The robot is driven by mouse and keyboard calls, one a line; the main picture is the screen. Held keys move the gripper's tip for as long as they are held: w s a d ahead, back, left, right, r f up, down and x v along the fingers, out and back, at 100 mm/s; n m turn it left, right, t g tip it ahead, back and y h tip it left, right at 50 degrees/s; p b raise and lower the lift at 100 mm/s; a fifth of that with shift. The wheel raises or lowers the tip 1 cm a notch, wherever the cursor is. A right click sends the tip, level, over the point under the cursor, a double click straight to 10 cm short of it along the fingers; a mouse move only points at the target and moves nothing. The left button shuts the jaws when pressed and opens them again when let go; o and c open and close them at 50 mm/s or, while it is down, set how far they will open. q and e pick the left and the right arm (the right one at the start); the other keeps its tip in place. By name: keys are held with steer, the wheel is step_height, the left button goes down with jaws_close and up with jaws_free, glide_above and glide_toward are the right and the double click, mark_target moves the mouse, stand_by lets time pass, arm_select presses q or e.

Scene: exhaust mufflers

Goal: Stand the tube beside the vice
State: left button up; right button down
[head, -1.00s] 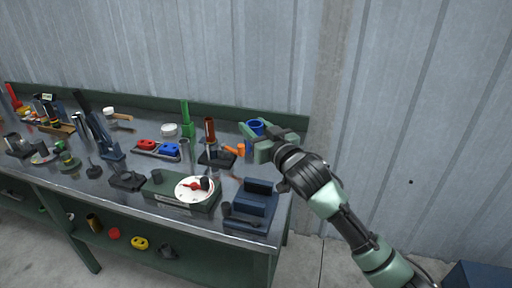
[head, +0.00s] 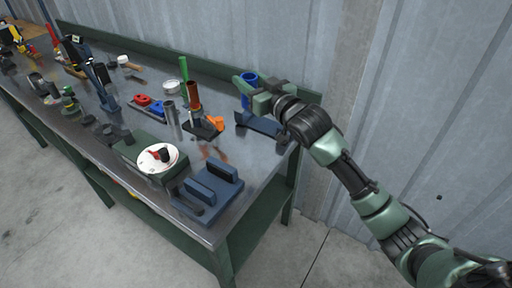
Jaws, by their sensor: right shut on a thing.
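A blue tube (head: 250,77) with an open top stands upright near the back right end of the bench. My right gripper (head: 251,93) is shut on it, with its green fingers around the upper part. A dark blue holder (head: 263,125) lies just below; I cannot tell whether the tube's lower end touches it. The blue vice (head: 208,190), with two raised jaw blocks, sits at the bench's front right corner, nearer to me than the tube. My left gripper is not in view.
A green box with a white dial (head: 157,157) is left of the vice. A steel cylinder (head: 172,118), a copper-coloured tube (head: 194,95) and an orange piece (head: 216,123) stand behind. Bare bench top (head: 252,150) lies between the vice and the holder.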

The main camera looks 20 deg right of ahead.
steer(key=f, duration=1.3)
steer(key=a+f+p, duration=0.1)
steer(key=f, duration=0.5)
steer(key=shift+f, duration=0.25)
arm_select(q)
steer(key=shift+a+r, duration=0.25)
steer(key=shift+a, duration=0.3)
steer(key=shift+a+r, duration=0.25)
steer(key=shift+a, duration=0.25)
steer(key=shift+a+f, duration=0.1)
arm_select(e)
steer(key=shift+f, duration=0.1)
steer(key=shift+f, duration=0.2)
steer(key=c, duration=0.8)
jaws_free()
steer(key=shift+c, duration=0.2)
